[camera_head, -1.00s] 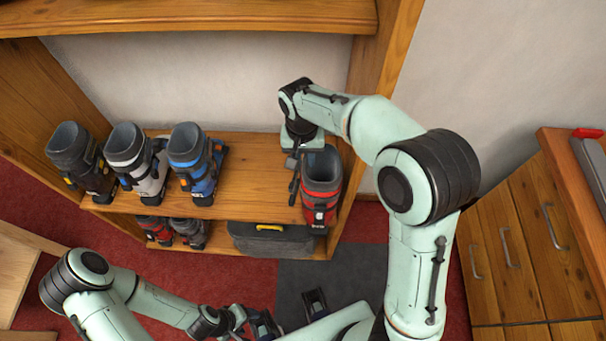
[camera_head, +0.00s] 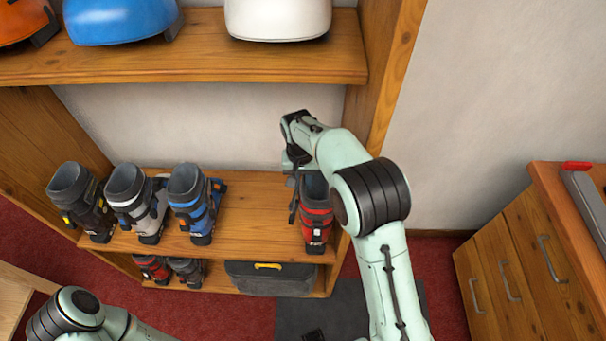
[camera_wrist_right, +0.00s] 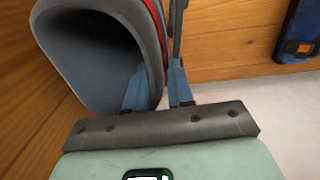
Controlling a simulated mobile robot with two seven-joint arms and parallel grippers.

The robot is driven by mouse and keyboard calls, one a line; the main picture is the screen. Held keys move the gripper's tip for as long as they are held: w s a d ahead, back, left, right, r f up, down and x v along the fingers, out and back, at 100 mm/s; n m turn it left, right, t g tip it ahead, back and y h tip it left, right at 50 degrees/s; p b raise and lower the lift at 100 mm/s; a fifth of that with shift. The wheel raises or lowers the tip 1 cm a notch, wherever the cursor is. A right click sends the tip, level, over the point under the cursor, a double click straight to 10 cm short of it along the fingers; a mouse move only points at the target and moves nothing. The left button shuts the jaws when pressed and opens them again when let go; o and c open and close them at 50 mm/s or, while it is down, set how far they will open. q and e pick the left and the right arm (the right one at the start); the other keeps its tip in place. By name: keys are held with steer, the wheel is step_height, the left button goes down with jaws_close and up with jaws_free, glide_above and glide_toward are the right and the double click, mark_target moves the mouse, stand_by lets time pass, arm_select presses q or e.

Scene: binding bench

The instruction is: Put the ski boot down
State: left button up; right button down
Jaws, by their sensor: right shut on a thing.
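The red and grey ski boot (camera_head: 317,222) is upright at the right end of the middle shelf (camera_head: 252,212), toe toward the front edge. I cannot tell whether its sole touches the board. My right gripper (camera_head: 296,180) is at the boot's upper left side, shut on its cuff. In the right wrist view, the boot's open grey cuff (camera_wrist_right: 92,50) fills the upper left, and the right gripper's fingers (camera_wrist_right: 160,88) stand at its wall. My left arm shows at the lower left of the head view; its gripper is out of frame.
A dark boot (camera_head: 80,200), a grey-white boot (camera_head: 137,202) and a blue boot (camera_head: 196,203) stand to the left on this shelf. Bare board lies between them and the red boot. Helmets sit above; a dark case (camera_head: 272,280) lies below. The shelf's right upright is close.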

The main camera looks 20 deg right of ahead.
steer(key=shift+f, duration=0.25)
steer(key=c, duration=1)
jaws_free()
steer(key=shift+f, duration=0.1)
steer(key=r, duration=0.7)
steer(key=shift+a+r+p, duration=0.2)
steer(key=shift+r+p, duration=0.2)
